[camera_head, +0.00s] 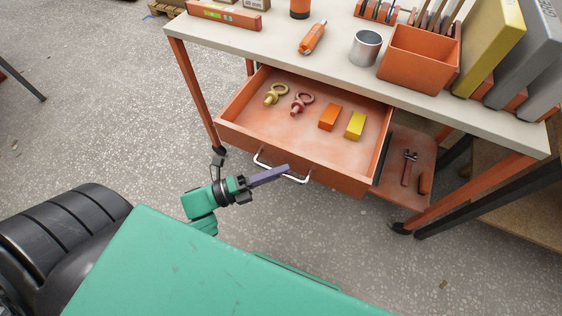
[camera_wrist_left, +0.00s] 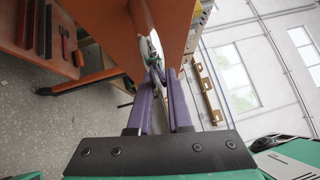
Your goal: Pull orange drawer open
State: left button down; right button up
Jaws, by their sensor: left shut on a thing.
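The orange drawer (camera_head: 300,140) stands pulled out from under the workbench top, its inside in plain view. Its white bar handle (camera_head: 262,162) runs along the front panel. My left gripper (camera_head: 284,170), with purple fingers, reaches the handle from the left and is shut on it near its middle. In the left wrist view, the fingers (camera_wrist_left: 158,72) close together at the handle (camera_wrist_left: 141,18), against the orange drawer front (camera_wrist_left: 108,30). The exact contact is partly hidden by the fingers. My right gripper does not show.
In the drawer lie a yellow eyebolt (camera_head: 276,94), a red eyebolt (camera_head: 302,103), an orange block (camera_head: 330,117) and a yellow block (camera_head: 355,125). The bench top (camera_head: 290,47) holds a metal cup (camera_head: 366,48) and an orange bin (camera_head: 420,62). Open floor lies before the drawer.

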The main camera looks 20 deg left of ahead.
pick_arm(q)
jog(key=shift+s+d, duration=0.1)
jog(key=shift+s, duration=0.2)
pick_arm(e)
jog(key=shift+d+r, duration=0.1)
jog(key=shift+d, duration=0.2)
pick_arm(q)
jog(key=c, duration=0.8)
grip_release()
jog(key=shift+c, duration=0.2)
jog(key=b+v, duration=0.1)
jog(key=v, duration=1.3)
jog(key=shift+s+a, duration=0.15)
jog(key=shift+a, duration=0.05)
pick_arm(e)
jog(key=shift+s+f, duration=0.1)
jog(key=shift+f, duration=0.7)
pick_arm(q)
jog(key=shift+f, duration=0.1)
